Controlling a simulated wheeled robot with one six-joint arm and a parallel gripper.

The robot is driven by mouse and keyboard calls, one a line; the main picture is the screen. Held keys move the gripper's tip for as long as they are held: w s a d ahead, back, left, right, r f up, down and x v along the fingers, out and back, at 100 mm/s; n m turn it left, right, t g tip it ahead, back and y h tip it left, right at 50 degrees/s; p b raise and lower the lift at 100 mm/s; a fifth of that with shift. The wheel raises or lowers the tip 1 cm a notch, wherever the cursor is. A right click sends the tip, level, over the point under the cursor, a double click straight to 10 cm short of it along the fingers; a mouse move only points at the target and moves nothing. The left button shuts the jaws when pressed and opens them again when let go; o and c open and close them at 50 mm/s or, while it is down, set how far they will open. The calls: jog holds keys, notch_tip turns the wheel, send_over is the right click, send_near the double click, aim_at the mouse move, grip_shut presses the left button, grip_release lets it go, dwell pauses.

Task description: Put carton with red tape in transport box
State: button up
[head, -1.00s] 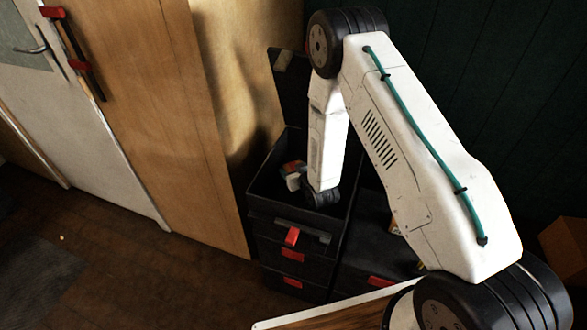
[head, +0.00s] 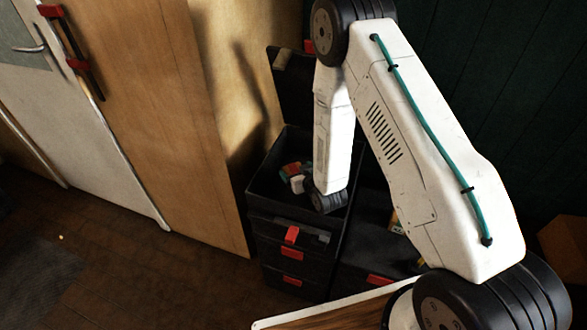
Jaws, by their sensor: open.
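An open black box (head: 262,186), which looks like the transport box, stands beside the wooden cabinet with its lid (head: 288,103) raised. Inside it lies a small jumbled patch of white, red and blue (head: 296,178). The carton with red tape may be part of this patch, but it is too small to tell. My wrist (head: 329,202) is over the right part of the box, just right of the patch with a small gap between them in the picture. My gripper's fingers cannot be made out; the wrist and arm hide that spot.
The box sits on a stack of black cases with red latches (head: 291,253). A lower black case (head: 372,255) stands to its right, partly behind my arm, with something yellowish in it. A brown box (head: 565,245) is at the right edge.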

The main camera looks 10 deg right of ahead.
jog(key=v, duration=0.3)
jog(key=shift+s, duration=0.15)
notch_tip(320, 180, up, 13)
jog(key=w+d+g+h, duration=0.1)
jog(key=w+d+g, duration=0.1)
jog(key=g, duration=0.1)
jog(key=s+d+r+m+g+h, duration=0.1)
jog(key=s+d+r+g, duration=0.2)
jog(key=s+r, duration=0.6)
jog(key=s+d+r+g, duration=0.1)
jog(key=s+r+g, duration=0.1)
jog(key=s+r, duration=0.3)
jog(key=s+r+g, duration=0.2)
jog(key=s+r, duration=0.4)
jog(key=s, duration=0.8)
jog(key=s+d+r+m+g, duration=0.1)
jog(key=s+r+g, duration=0.1)
jog(key=s+r, duration=0.4)
jog(key=s, duration=0.3)
jog(key=shift+d+h, duration=0.3)
jog(key=shift+d, duration=0.1)
jog(key=shift+s, duration=0.1)
